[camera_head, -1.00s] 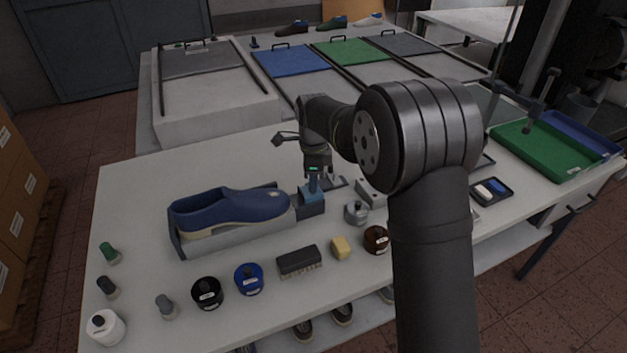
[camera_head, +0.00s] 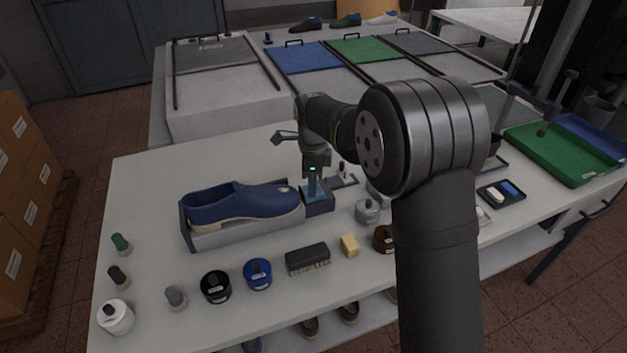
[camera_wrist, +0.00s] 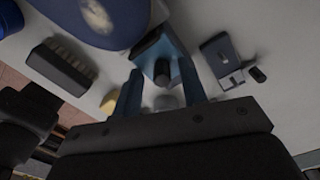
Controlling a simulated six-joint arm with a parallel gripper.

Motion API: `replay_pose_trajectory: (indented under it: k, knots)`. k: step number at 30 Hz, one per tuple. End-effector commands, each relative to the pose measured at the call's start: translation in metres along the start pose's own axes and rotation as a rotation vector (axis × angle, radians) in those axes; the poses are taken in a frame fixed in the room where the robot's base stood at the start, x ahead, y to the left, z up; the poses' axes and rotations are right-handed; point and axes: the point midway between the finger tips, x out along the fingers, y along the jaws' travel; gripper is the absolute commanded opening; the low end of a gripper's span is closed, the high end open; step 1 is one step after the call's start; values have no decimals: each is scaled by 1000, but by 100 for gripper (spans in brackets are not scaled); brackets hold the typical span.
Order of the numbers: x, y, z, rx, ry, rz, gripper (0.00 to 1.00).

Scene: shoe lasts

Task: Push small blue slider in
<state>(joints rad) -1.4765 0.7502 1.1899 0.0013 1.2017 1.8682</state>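The small blue slider appears to be the blue block with a dark round knob (camera_wrist: 160,70) at the toe of the blue shoe (camera_head: 245,203). In the head view this block (camera_head: 319,204) sits at the right end of the shoe's grey holder (camera_head: 245,232). My gripper (camera_head: 315,190) points down over the block. In the wrist view my gripper's two blue fingers (camera_wrist: 160,76) stand apart, one on each side of the knob, with gaps visible. Whether the fingers touch the block is unclear, and its far side is hidden.
A brush (camera_head: 307,260), a yellow block (camera_head: 349,245) and several jars stand along the front. A grey metal pot (camera_head: 367,211) stands right of the block. A small tray (camera_head: 500,193) lies further right. Blue and green panels lie behind. My arm covers the table's right middle.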

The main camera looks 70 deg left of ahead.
Motion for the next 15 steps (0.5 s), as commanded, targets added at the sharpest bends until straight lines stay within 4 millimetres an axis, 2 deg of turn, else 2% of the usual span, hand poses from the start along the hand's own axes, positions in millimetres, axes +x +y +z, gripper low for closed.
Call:
replay_pose_trajectory:
  k: [5, 8, 15]
  knots:
    - [-5, 0, 0, 0, 0, -2, 39]
    - [-17, -1, 0, 0, 0, -4, 39]
    - [-72, -1, 0, 0, -1, -5, 39]
